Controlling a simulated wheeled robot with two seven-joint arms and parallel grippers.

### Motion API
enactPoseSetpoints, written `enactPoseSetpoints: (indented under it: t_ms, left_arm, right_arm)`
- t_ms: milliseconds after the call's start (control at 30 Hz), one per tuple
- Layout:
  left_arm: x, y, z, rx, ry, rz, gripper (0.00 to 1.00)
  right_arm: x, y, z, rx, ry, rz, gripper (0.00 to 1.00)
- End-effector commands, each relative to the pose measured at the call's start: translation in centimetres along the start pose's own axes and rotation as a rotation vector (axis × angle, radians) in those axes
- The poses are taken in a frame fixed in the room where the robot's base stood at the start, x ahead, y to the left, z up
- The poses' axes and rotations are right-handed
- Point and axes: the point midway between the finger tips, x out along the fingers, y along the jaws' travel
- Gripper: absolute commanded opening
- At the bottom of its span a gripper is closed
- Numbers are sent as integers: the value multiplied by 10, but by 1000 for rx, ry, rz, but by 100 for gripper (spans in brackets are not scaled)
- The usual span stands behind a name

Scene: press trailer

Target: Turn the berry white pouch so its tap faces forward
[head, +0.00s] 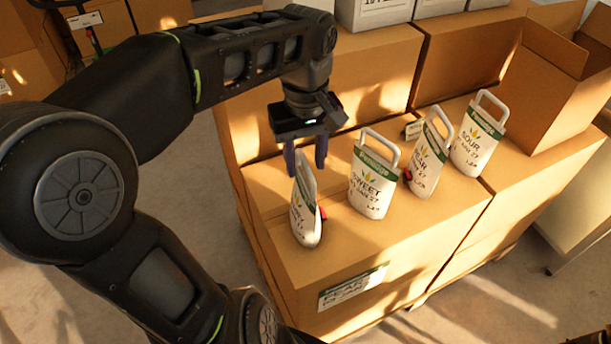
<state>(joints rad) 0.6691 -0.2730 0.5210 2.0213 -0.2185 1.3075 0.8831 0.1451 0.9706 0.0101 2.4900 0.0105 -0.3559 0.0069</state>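The leftmost pouch (304,213), white with a green band, stands upright on a cardboard box. Its label is seen at a slant and ends in "RY", so I take it as the berry white pouch. Its red tap (322,213) shows at its right edge. My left gripper (306,160) points down at the top of this pouch. Its two dark fingers are apart, with the pouch's upper handle end between or just in front of them; contact cannot be made out. My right gripper is not in view.
To the right stand the sweet pouch (372,184), a pouch reading "EAR" (428,160) and the sour pouch (478,140). The box top (365,240) is clear in front. Taller boxes (375,75) stand behind, and an open carton (555,85) is at right.

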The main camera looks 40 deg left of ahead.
Motion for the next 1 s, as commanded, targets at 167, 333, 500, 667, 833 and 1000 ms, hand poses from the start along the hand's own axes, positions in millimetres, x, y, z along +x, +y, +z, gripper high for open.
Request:
enactPoseSetpoints:
  t_ms: [167,333,500,667,833,1000]
  left_arm:
    - [19,0,0,1,0,0,40]
    - [20,0,0,1,0,0,40]
    - [19,0,0,1,0,0,40]
    - [19,0,0,1,0,0,28]
    - [19,0,0,2,0,0,14]
    - [19,0,0,2,0,0,0]
  right_arm:
    - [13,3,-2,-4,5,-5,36]
    - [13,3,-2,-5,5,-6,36]
    - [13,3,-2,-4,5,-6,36]
    - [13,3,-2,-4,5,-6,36]
    - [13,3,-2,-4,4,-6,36]
    - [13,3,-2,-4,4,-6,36]
